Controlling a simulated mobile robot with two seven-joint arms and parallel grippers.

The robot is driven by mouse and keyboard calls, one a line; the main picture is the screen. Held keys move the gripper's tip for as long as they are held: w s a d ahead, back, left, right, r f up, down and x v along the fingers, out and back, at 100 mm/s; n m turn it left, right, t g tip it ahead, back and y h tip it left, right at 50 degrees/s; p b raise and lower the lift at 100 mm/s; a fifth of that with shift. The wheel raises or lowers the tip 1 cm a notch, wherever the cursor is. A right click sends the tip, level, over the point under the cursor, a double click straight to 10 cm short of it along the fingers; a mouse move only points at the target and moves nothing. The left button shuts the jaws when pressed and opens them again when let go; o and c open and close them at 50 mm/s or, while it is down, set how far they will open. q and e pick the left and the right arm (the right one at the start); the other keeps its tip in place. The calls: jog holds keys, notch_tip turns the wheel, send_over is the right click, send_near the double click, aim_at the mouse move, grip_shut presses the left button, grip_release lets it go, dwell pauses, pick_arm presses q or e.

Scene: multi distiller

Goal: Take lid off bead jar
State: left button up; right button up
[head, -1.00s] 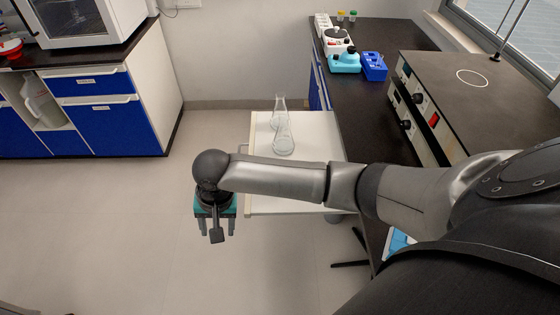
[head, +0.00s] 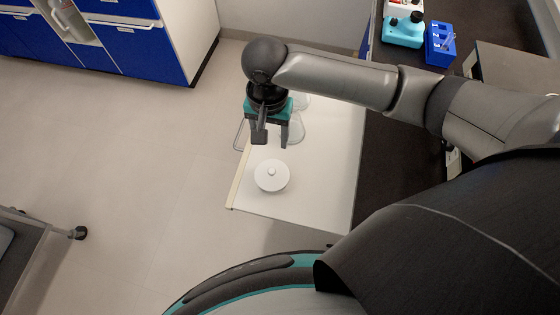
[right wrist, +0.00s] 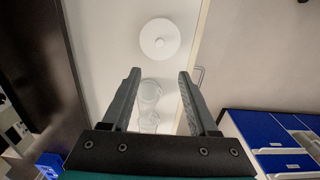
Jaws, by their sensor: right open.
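The bead jar's white round lid (head: 271,176) with a small knob sits near the front of the white cart top (head: 300,205). The jar body below it is hidden from above, and no beads show. The lid also shows in the right wrist view (right wrist: 160,39), beyond the fingertips. My right gripper (head: 270,143) is open and empty, above the cart and behind the lid, apart from it. Its two fingers stand wide apart in the right wrist view (right wrist: 160,75). My left gripper is not in view.
Clear glass flasks (head: 296,128) stand on the cart behind the lid, partly hidden by my right gripper; they show between the fingers in the wrist view (right wrist: 150,92). A dark bench (head: 395,150) runs along the right. The cart top around the lid is bare.

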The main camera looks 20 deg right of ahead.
jog(key=b, duration=0.2)
send_over(271, 170)
jog(key=f, duration=0.8)
jog(key=shift+w+d+f, duration=0.15)
jog(key=shift+w, duration=0.05)
jog(key=shift+s+f+b, duration=0.15)
jog(key=shift+f+b, duration=0.1)
jog(key=shift+f, duration=1.25)
jog(key=shift+s+f+b, duration=0.15)
jog(key=shift+f+b, duration=0.1)
jog(key=shift+f, duration=1.2)
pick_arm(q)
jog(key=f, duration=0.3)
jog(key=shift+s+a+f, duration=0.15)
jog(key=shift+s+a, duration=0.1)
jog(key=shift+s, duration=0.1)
pick_arm(e)
jog(key=shift+c, duration=0.2)
grip_shut()
